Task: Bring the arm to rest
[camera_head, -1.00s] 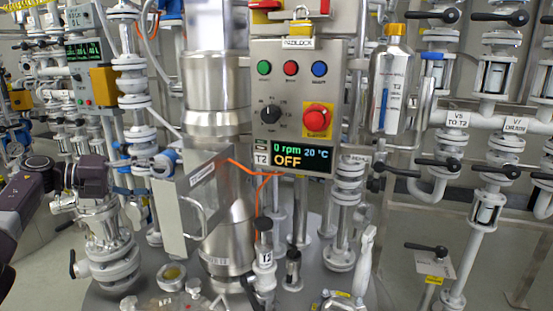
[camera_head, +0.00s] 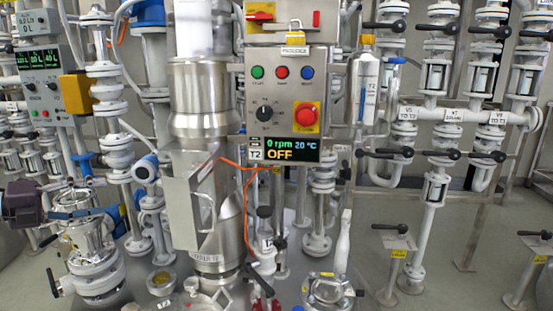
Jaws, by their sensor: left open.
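My left arm's dark purple end shows at the left edge of the head view. My left gripper (camera_head: 75,214) points right from it, open, with nothing seen between its fingers. It appears in front of or just above a shiny metal pipe fitting (camera_head: 88,238); I cannot tell whether they touch. My right gripper is not in view.
A steel reactor column (camera_head: 203,110) stands in the middle beside a control panel (camera_head: 283,100) reading OFF. An orange cable (camera_head: 245,200) hangs below it. Valve pipes (camera_head: 440,115) fill the right.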

